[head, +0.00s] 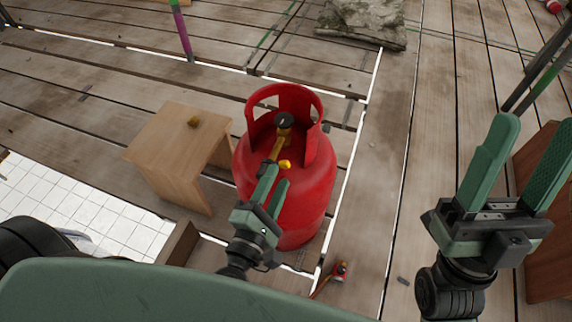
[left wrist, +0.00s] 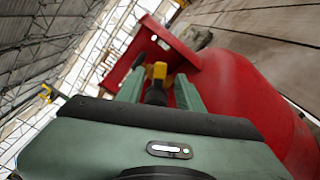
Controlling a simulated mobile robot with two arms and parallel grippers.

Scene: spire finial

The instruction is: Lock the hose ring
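A red gas cylinder (head: 308,205) stands upright with a cut-out collar around its top. Inside the collar is a brass valve with a dark round knob (head: 284,120). A yellow-brass fitting (head: 285,164) shows at the near side of the valve; I cannot tell which part is the hose ring. My left gripper (head: 274,176) is at the collar's near opening, fingers apart. In the left wrist view, a yellow piece with a black part (left wrist: 158,72) appears between the fingers; contact cannot be told. My right gripper (head: 545,150) is open and empty, far to the right.
A wooden stool (head: 165,140) with a small brass piece (head: 193,121) on it stands left of the cylinder. A grey sack (head: 362,22) lies behind. Planks right of the cylinder are mostly clear.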

